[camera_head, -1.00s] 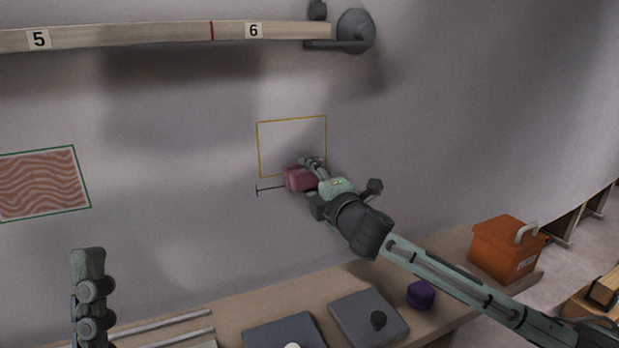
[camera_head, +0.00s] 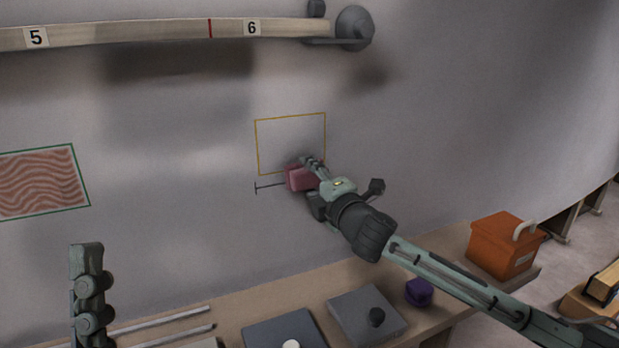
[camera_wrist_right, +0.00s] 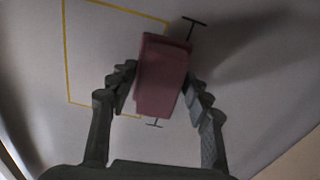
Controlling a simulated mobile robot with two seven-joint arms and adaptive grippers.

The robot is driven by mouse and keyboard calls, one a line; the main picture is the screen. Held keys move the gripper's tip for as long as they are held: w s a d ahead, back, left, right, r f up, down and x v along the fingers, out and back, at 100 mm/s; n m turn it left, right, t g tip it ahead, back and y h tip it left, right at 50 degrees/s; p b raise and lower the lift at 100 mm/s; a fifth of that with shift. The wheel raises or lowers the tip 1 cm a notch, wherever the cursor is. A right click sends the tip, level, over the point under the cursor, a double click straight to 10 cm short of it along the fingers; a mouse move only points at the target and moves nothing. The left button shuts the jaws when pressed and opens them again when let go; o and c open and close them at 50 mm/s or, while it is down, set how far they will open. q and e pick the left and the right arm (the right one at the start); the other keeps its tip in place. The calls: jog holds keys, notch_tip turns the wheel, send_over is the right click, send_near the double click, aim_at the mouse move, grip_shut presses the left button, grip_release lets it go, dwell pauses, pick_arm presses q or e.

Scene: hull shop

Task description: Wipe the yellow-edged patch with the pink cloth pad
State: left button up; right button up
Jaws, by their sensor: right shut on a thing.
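The yellow-edged patch (camera_head: 290,138) is a thin yellow outline on the grey wall; it also shows in the right wrist view (camera_wrist_right: 100,60). The pink cloth pad (camera_head: 298,178) is a block at the patch's lower edge, and it fills the middle of the right wrist view (camera_wrist_right: 162,78). My right gripper (camera_head: 312,172) is shut on the pad, with one finger on each side of it (camera_wrist_right: 160,90). I cannot tell whether the pad touches the wall. My left arm shows at the lower left, but its gripper's fingers cannot be made out.
A numbered rail (camera_head: 170,33) crosses above. A red wavy panel (camera_head: 40,183) hangs at left. A dark T-ended line (camera_head: 268,186) lies beside the pad.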

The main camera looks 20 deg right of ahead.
jog(key=shift+s, duration=0.1)
jog(key=shift+s+d+r, duration=0.1)
jog(key=shift+s, duration=2.3)
jog(key=shift+s, duration=0.1)
jog(key=shift+s, duration=2.4)
jog(key=shift+s, duration=0.1)
jog(key=shift+s+d+r, duration=0.15)
jog(key=shift+s, duration=1.75)
